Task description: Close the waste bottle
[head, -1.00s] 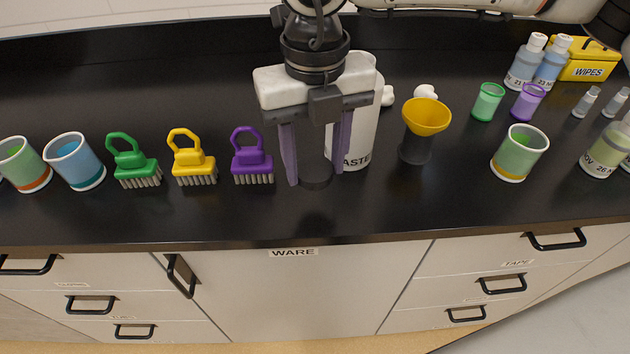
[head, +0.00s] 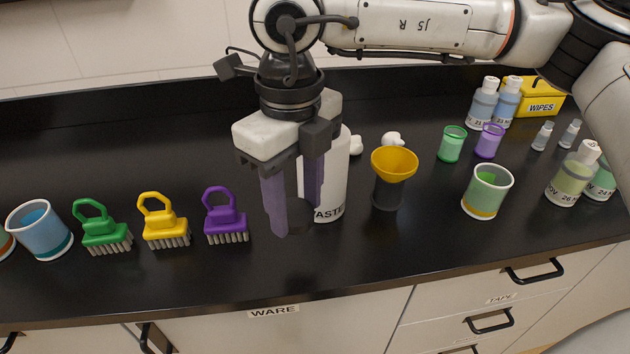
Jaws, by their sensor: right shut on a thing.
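The white waste bottle (head: 335,180) stands upright on the black counter, its label partly readable as "ASTE". My right gripper (head: 297,214) is in front of it and to its left, pointing down, and hides part of its body and top. I cannot tell from here whether the bottle's mouth is open. A dark round cap-like piece (head: 301,220) is between the purple fingertips, low at the counter. The right gripper is shut on this piece. I cannot tell whether it still touches the counter. My left gripper is not in view.
A yellow funnel (head: 395,163) on a dark holder stands right of the bottle. A purple brush (head: 225,218), a yellow brush (head: 164,224) and a green brush (head: 103,232) stand to the left. Cups and bottles fill the right side. The counter's front strip is clear.

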